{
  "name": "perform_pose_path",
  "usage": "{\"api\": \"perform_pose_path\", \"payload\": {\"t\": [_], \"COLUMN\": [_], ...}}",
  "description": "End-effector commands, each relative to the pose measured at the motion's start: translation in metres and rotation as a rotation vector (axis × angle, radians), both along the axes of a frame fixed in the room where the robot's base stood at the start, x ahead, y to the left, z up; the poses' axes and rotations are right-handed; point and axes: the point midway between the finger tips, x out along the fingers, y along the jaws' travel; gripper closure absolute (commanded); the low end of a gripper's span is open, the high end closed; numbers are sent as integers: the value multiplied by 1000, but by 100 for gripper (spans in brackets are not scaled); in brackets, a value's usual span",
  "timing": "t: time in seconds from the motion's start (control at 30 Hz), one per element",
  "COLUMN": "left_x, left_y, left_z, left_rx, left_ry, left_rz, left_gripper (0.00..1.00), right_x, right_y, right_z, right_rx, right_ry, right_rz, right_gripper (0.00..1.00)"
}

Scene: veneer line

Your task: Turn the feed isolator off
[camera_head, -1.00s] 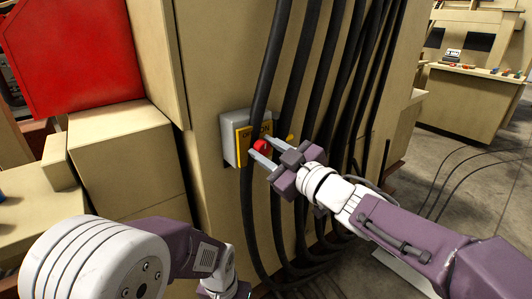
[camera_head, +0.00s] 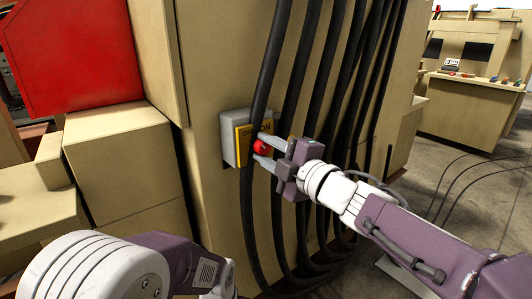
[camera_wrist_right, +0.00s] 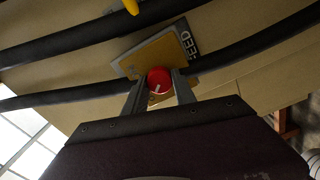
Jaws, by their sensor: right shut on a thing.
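The feed isolator is a grey box (camera_head: 228,140) on the beige cabinet, with a yellow plate (camera_head: 243,148) marked OFF and ON and a red knob (camera_head: 261,146). My right gripper (camera_head: 262,148) is shut on the red knob, one finger on each side. In the right wrist view the knob (camera_wrist_right: 159,80) sits between the two fingertips (camera_wrist_right: 159,88) and shows a short white mark. FEED lettering shows beside the yellow plate (camera_wrist_right: 155,56). A black cable hides part of the plate in the head view. My left arm shows at the bottom left; its gripper is out of frame.
Thick black cables (camera_head: 290,90) run down the cabinet (camera_head: 222,60) in front of and beside the isolator. A red panel (camera_head: 75,55) and beige boxes (camera_head: 120,165) stand at left. A console (camera_head: 475,110) stands far right, with open floor before it.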

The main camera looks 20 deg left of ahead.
Motion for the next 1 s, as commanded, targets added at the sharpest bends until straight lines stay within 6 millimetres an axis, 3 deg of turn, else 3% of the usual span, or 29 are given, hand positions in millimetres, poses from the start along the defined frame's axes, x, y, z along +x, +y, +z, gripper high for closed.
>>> {"api": "perform_pose_path", "payload": {"t": [0.77,0.8,0.87,1.0], "left_x": [0,0,0,0], "left_y": [0,0,0,0], "left_z": [-5,-5,-5,-4], "left_rx": [0,0,0,0], "left_ry": [0,0,0,0], "left_rz": [0,0,0,0], "left_gripper": [64,64,64,64], "right_x": [0,0,0,0], "right_y": [0,0,0,0], "right_z": [-2,-2,-2,-1], "right_rx": [-61,-61,-60,-59], "right_ry": [-73,-73,-72,-72], "right_rz": [1,1,1,1], "right_gripper": [100,62,46,46]}}
